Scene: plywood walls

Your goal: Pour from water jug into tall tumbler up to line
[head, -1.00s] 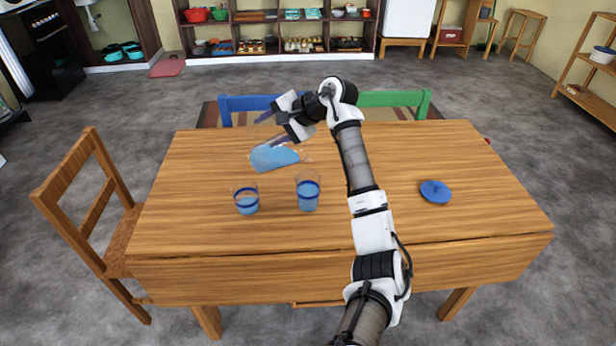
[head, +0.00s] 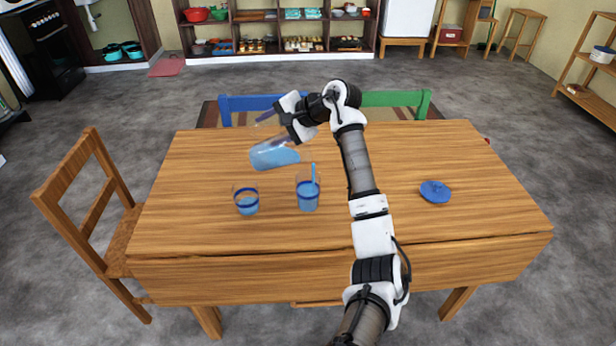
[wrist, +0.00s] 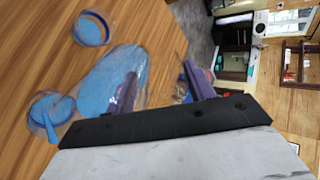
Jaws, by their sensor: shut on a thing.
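The water jug (head: 274,154) is clear with blue water in it. My gripper (head: 272,127) is shut on it and holds it tilted above the table. The tall tumbler (head: 308,196) stands upright, clear with a dark blue band. A thin blue stream (head: 313,176) runs down into it. Blue water stands in the tumbler near the band; I cannot tell exactly how its level meets the line. In the wrist view the jug (wrist: 112,80) lies partly behind my gripper's fingers (wrist: 165,88), and the stream enters the tall tumbler (wrist: 47,108).
A shorter glass (head: 246,201) with a blue band and some blue water stands left of the tumbler. A blue lid (head: 435,191) lies on the table's right. The wooden table (head: 210,155) is otherwise clear. Chairs stand at its left and far side.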

